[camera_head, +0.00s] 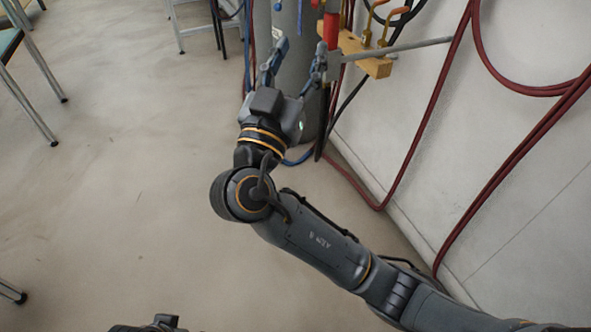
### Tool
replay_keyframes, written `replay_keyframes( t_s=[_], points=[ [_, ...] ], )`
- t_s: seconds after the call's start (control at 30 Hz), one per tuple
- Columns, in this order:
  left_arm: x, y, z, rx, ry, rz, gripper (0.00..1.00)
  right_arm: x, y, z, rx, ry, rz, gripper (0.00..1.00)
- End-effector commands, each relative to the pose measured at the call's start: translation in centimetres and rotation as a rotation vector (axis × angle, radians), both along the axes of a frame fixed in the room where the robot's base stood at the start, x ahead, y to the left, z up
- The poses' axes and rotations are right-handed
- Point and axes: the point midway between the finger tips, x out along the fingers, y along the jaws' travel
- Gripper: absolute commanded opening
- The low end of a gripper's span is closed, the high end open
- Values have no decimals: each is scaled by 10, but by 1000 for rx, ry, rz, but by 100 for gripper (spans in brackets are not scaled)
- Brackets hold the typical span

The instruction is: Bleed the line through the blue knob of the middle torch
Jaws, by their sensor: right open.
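My right gripper (301,58) is open, its two fingers apart and pointing up the picture, in front of the grey column and just left of the wooden holder (377,67) on the wall. A red upright part (331,31), perhaps of a torch, stands at the left end of the holder, just above the right fingertip. Brass fittings with orange levers (381,14) stand on the holder. I cannot make out the middle torch or its blue knob for sure; the top of this area is cut off by the picture edge.
A grey column (299,62) stands behind my gripper. A grey rod (420,44) runs from the holder to the right. Dark red hoses (424,130) hang along the white wall. Table legs (28,104) stand at the left; the floor between is clear.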

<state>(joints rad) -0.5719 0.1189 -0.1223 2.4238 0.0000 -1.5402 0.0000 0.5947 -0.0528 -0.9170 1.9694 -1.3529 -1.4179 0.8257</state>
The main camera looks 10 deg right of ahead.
Motion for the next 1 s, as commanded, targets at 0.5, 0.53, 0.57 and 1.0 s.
replay_keyframes(
  t_s=[0.5,0.53,0.57,1.0],
  points=[
    [0,0,59,0,-2,0,47,69,8,-67,-194,344,47,47],
    [0,0,62,0,-2,0,47,72,8,-72,-202,362,51,47],
    [0,0,65,0,-2,0,47,74,8,-78,-211,382,56,47],
    [0,0,106,0,-2,0,47,96,1,-162,-307,659,132,47]
  ],
)
